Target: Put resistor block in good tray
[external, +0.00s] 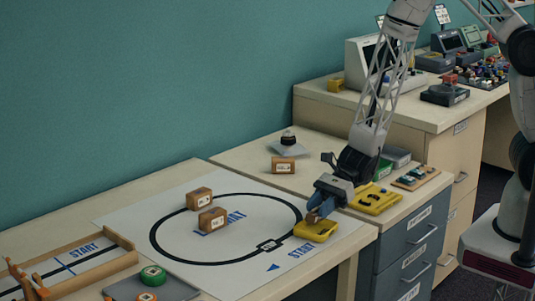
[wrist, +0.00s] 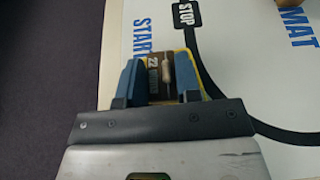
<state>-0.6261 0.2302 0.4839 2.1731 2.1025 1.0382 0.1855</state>
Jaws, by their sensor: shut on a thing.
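My gripper (external: 314,216) is low over the front right part of the mat, its blue fingers pointing down. In the wrist view my gripper (wrist: 160,84) is shut on a brown resistor block (wrist: 154,72) with a striped resistor and a printed label on top. A yellow tray (external: 318,233) lies on the mat right at the fingertips, and yellow edges show around the block in the wrist view. I cannot tell whether the block touches the tray's floor. A second yellow tray (external: 374,202) sits to the right on the drawer unit. I cannot read which tray is marked good.
Two brown labelled blocks stand on the mat (external: 120,218), one (external: 199,198) behind the other (external: 212,220). Another brown block (external: 283,165) stands farther back. A dark pad (external: 180,288) with green and orange discs and a wooden track (external: 100,269) are at the left.

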